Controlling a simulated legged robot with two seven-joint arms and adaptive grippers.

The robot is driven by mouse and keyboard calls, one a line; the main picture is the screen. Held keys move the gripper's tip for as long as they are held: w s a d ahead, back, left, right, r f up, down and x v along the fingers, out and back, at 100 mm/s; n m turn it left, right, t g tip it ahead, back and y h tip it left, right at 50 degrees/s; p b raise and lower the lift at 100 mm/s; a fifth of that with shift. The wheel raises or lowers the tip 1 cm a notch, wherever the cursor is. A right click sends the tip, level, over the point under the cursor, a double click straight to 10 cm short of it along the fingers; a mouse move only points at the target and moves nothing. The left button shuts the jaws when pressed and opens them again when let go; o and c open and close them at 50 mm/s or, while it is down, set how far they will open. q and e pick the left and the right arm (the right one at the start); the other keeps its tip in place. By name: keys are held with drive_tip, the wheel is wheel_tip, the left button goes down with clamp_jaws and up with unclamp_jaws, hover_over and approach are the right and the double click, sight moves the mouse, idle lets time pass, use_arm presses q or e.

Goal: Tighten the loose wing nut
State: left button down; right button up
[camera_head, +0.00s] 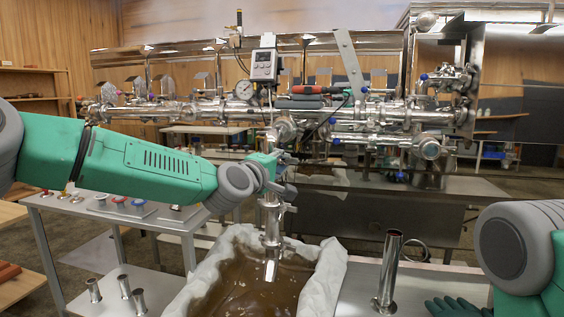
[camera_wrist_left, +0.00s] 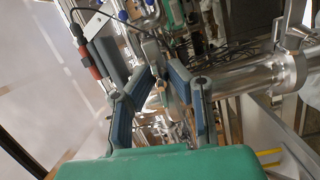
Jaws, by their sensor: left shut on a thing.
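My left gripper (camera_head: 282,171) reaches in from the left to the clamp area on the steel pipework, just above a vertical outlet pipe (camera_head: 271,222). In the left wrist view its two blue-padded fingers (camera_wrist_left: 166,84) close in on a small metal part between their tips. This part seems to be the wing nut (camera_wrist_left: 160,87), mostly hidden by the fingers, so its tightness cannot be told. In the head view the fingers and wrist cover the nut. My right arm shows only as a grey and green link at the lower right; its gripper is out of view.
Below the outlet stands a cloth-lined tub (camera_head: 330,268) of brown syrup. A steel tube (camera_head: 388,272) and green glove (camera_head: 455,307) are at the right. Short steel fittings (camera_head: 124,287) stand at the left. A gauge (camera_head: 244,90) and red-handled tool (camera_head: 310,90) are above the gripper.

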use_arm(q)
drive_tip(key=shift+f+m, duration=0.25)
drive_tip(key=shift+m, duration=0.05)
drive_tip(key=c, duration=1.6)
unclamp_jaws()
drive_tip(key=shift+r, duration=0.1)
drive_tip(key=shift+s+a, duration=0.1)
drive_tip(key=shift+s, duration=0.05)
drive_tip(key=v, duration=1.1)
drive_tip(key=shift+s+a, duration=0.2)
drive_tip(key=shift+s, duration=0.05)
drive_tip(key=shift+f, duration=0.2)
